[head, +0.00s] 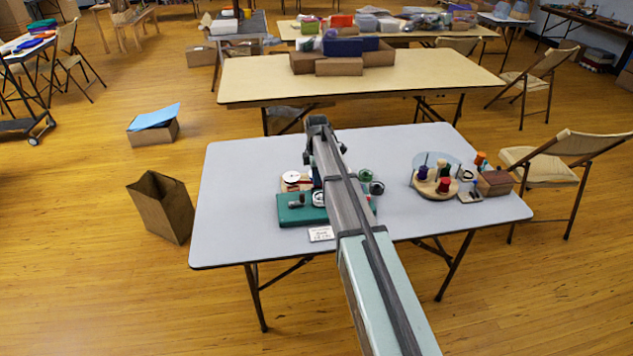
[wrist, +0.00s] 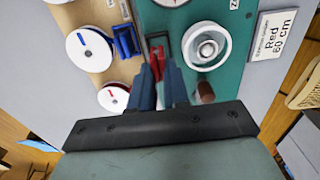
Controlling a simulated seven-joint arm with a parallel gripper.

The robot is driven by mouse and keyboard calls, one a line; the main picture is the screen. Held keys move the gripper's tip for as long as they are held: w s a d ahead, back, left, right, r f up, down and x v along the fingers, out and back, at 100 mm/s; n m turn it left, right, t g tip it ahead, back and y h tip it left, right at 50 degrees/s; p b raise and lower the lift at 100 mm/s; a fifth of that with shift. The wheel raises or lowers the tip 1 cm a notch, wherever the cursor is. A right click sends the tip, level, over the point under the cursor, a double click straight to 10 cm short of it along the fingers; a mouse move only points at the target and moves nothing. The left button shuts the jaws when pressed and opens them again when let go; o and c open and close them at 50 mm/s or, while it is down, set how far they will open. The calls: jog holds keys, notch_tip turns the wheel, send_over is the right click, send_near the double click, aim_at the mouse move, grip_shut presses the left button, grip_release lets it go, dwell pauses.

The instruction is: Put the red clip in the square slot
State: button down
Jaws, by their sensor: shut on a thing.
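In the wrist view my gripper (wrist: 159,75) is shut on the red clip (wrist: 157,60), which stands out between its two blue-grey fingertips. The clip's tip lies over or at the near side of a small dark square-framed recess (wrist: 158,37) on the green board (wrist: 215,80). I cannot tell whether the clip is inside the recess or just above it. In the head view the green board (head: 297,218) lies on the grey table, and my arm hides part of it. The clip cannot be made out there.
A white round cup (wrist: 206,46) stands close right of the clip. White spools (wrist: 89,49) and a blue clip (wrist: 125,41) sit on a wooden board at left. A card (wrist: 272,36) reads "Red 60 cm". A round wooden stand (head: 433,191) with spools is at the table's right.

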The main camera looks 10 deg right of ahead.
jog(key=shift+f, duration=1.1)
jog(key=shift+f, duration=0.15)
jog(key=c, duration=1.4)
grip_release()
notch_tip(320, 180, up, 12)
jog(key=shift+r, duration=0.2)
